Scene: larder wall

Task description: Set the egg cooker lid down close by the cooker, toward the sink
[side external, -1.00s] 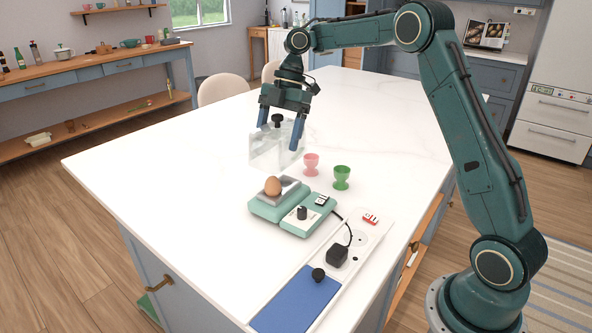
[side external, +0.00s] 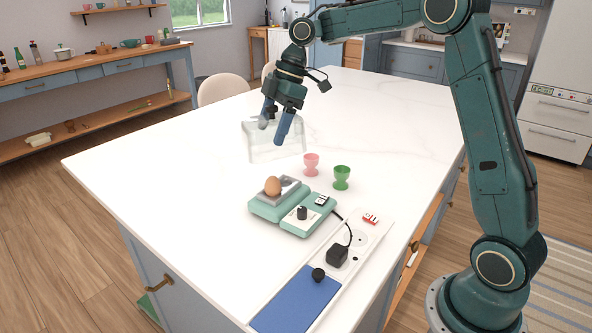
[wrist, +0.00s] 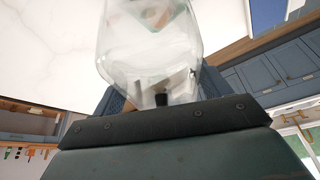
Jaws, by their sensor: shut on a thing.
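The egg cooker (side external: 266,207) is a teal unit on the white worktop, with a brown egg (side external: 272,186) in its uncovered tray and a control part with a black knob beside it. The egg cooker lid (side external: 277,149) is a clear cover, behind the cooker in the side view. My gripper (side external: 275,131) is shut on the lid, its fingers reaching down to its top. The lid also fills the upper middle of the wrist view (wrist: 150,50), its black knob (wrist: 162,99) near the gripper. I cannot tell whether the lid touches the worktop.
A pink egg cup (side external: 311,163) and a green egg cup (side external: 342,177) stand right of the lid, behind the cooker. A black plug (side external: 337,256) and a blue panel (side external: 296,298) lie in front. The worktop (side external: 170,155) to the left is clear.

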